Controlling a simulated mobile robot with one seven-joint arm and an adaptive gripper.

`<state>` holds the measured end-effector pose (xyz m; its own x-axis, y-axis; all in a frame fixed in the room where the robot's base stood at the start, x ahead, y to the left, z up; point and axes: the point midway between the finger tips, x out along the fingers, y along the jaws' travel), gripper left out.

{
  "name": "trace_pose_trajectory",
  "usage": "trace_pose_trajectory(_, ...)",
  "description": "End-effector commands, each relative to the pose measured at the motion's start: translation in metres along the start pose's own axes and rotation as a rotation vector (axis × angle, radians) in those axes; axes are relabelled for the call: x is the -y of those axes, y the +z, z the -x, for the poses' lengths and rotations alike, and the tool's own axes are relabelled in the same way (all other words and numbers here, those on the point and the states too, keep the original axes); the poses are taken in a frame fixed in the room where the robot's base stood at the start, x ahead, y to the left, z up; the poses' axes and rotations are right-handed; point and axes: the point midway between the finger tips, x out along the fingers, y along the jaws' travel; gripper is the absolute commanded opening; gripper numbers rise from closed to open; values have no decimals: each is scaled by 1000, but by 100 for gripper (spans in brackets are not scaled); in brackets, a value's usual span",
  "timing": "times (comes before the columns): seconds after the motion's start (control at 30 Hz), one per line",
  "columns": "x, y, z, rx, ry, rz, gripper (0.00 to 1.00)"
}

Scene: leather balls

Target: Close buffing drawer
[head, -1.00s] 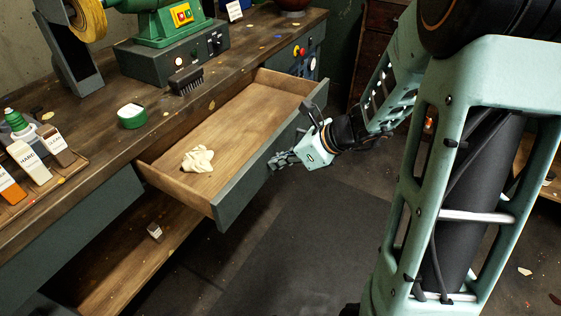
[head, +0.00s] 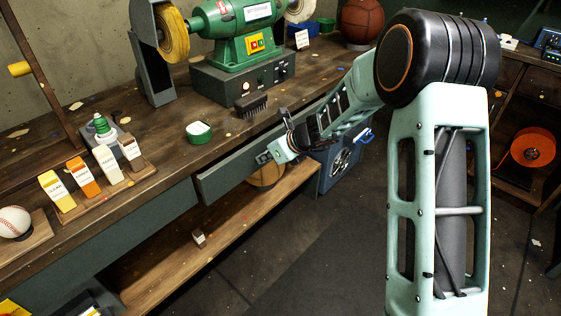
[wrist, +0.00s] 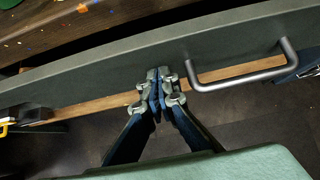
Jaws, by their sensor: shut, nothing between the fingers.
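The buffing drawer (head: 228,172) is under the bench top, its grey-green front standing slightly proud of the bench face at the left end. The inside of the drawer is hidden. In the wrist view the drawer front (wrist: 110,68) crosses the picture, with its bar handle (wrist: 240,75) to the right of my fingers. My gripper (head: 268,157) is shut and empty at the drawer front. In the wrist view my gripper (wrist: 160,88) has its fingertips against or very near the front's lower part; I cannot tell whether they touch.
The bench top holds a green buffing machine (head: 243,40), a brush (head: 252,106), a green tin (head: 199,132) and several bottles. A lower shelf (head: 165,270) holds a small bottle (head: 199,238). A blue box (head: 340,165) stands right of the drawer. Floor in front is clear.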

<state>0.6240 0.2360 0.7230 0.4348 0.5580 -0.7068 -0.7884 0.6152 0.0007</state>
Motion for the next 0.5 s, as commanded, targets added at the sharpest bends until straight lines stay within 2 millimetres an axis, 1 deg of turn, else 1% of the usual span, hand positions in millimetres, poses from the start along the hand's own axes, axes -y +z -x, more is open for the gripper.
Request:
trace_pose_trajectory(0.03,0,9,-4,0,1,1,0)
trace_pose_trajectory(0.13,0,17,-13,0,1,0,0)
trace_pose_trajectory(0.3,0,24,-23,-1,0,1,0)
trace_pose_trajectory(0.5,0,28,-27,2,0,0,0)
